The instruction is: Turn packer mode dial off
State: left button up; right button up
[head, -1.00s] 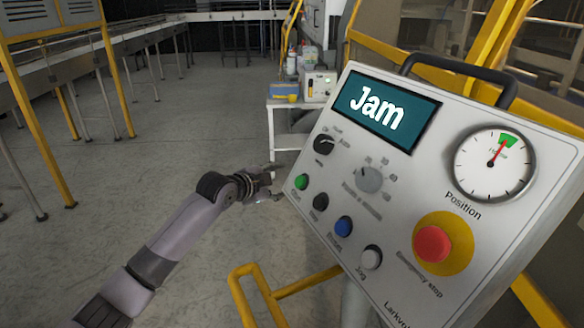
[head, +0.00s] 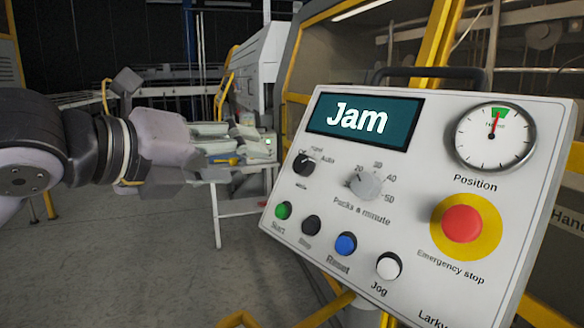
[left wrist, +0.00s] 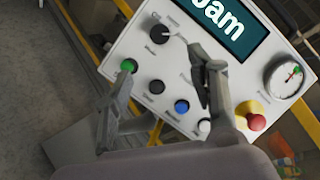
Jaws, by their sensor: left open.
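The packer mode dial (head: 304,164) is a black knob at the left of the white control panel (head: 400,225), below the screen reading "Jam". "Auto" is readable at its right; I cannot tell for sure where its pointer stands. It also shows in the left wrist view (left wrist: 158,35), beyond the fingers. My left gripper (head: 250,146) is open and empty, left of the panel at about the dial's height. In the left wrist view its two fingers (left wrist: 163,70) stand apart in front of the panel, apparently not touching the dial. My right gripper is not in view.
Close to the dial are the green start button (head: 283,210), a black stop button (head: 311,225) and the grey speed dial (head: 366,185). A blue button (head: 346,244), white jog button (head: 388,266) and red emergency stop (head: 462,223) lie further right. A white table (head: 240,207) stands behind.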

aim_at(300, 164)
pick_arm(q)
jog(key=p+x, duration=0.1)
jog(key=x, duration=1.3)
jog(key=shift+w+p, duration=0.3)
jog(key=shift+p, duration=0.05)
jog(key=shift+w+d+f, duration=0.15)
jog(key=shift+w+d, duration=0.05)
jog(key=shift+w, duration=0.05)
jog(key=c, duration=1.1)
jog(key=shift+c, duration=0.2)
